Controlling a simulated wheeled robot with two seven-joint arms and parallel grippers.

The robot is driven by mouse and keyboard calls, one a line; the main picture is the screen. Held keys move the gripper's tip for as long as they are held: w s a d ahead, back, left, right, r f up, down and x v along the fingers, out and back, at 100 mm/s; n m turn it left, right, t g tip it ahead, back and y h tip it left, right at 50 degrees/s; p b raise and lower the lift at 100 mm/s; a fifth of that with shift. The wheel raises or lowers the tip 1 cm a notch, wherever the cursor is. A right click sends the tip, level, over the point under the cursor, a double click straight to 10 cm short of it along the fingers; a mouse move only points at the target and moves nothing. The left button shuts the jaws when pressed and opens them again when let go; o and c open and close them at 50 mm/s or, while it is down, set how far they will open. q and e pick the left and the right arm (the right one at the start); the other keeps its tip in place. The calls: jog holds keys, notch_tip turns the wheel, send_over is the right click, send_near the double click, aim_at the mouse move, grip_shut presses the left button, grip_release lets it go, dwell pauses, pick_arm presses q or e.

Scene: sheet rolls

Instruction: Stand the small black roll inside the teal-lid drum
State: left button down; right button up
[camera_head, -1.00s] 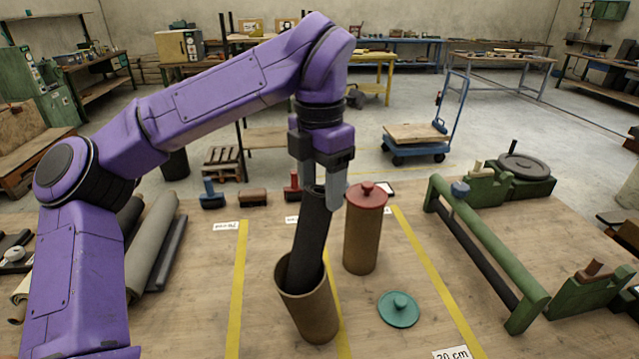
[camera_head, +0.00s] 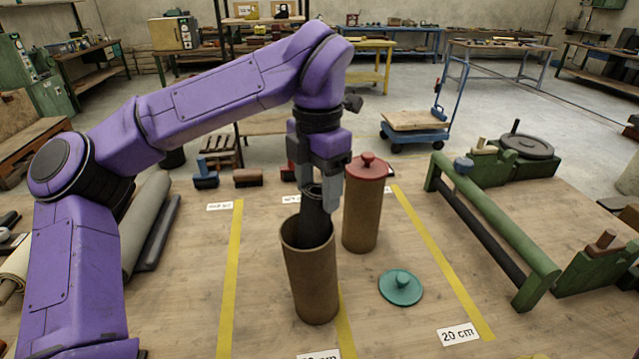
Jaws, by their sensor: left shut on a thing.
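My left gripper (camera_head: 318,192) is shut on the top end of the small black roll (camera_head: 315,222). The roll is close to upright, with its lower part hidden inside the open brown drum (camera_head: 312,280). The drum stands upright on the table. The teal lid (camera_head: 401,287) lies flat on the table to the right of the drum, knob up. I cannot tell whether the roll touches the drum's floor. My right gripper is not in view.
A second brown drum with a red lid (camera_head: 366,166) stands just behind and right of the open one. A green roller frame (camera_head: 490,230) is at the right. Grey and dark rolls (camera_head: 148,225) lie at the left. Yellow tape lines (camera_head: 232,275) mark the table.

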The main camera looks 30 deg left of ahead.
pick_arm(q)
jog(key=shift+c, duration=1.2)
grip_release()
jog(key=shift+s, duration=0.1)
jog(key=shift+o, duration=0.3)
jog(key=shift+a, duration=0.1)
notch_tip(320, 180, up, 11)
jog(key=p, duration=0.1)
jog(key=shift+f+p, duration=0.2)
jog(key=shift+p, duration=0.15)
